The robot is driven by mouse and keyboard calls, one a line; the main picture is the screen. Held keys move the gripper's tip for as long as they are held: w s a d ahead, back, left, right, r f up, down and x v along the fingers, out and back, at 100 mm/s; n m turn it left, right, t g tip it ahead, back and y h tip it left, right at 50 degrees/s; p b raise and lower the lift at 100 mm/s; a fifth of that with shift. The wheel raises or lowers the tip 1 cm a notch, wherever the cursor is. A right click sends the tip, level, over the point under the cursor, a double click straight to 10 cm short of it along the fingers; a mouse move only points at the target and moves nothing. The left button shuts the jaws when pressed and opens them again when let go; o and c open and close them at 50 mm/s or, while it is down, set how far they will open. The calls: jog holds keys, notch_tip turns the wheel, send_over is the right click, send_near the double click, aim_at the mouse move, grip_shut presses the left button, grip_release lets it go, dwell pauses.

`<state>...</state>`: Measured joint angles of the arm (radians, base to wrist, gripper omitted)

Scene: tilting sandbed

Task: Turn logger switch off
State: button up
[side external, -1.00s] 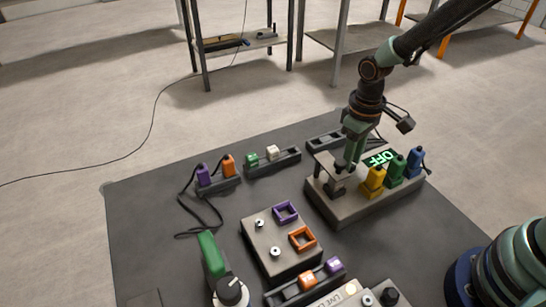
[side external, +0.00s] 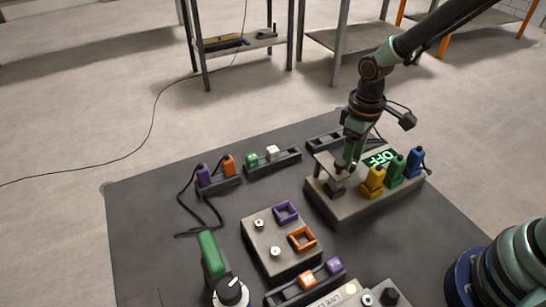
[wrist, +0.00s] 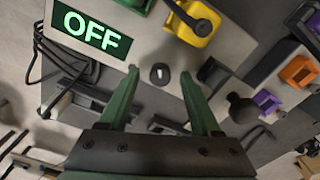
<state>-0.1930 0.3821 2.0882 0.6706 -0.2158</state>
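A grey box (side external: 352,208) on the right of the dark table carries a display (side external: 380,158) lit green with OFF. The display (wrist: 92,30) also reads OFF in the wrist view. A small dark switch with a light mark (wrist: 159,73) sits on the box beside the display. My gripper (wrist: 160,78) is open, with one green finger on each side of the switch in the picture. I cannot tell whether either finger touches it. In the side view my gripper (side external: 345,168) is over the box's left part, and the switch is hidden there.
Yellow (side external: 374,180), green (side external: 396,170) and blue (side external: 415,162) plugs stand on the box's right side. A grey block with purple and orange frames (side external: 264,256) lies left of it. A green-handled tool (side external: 211,254) is at the front left.

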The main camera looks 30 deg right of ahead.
notch_tip(320, 180, up, 12)
dwell(0.7)
jog(key=s+d+r+m+t, duration=0.4)
jog(key=s+d+r+t, duration=0.1)
jog(key=s+d+r, duration=0.2)
jog(key=shift+s+m+t, duration=0.15)
jog(key=shift+m+t, duration=0.15)
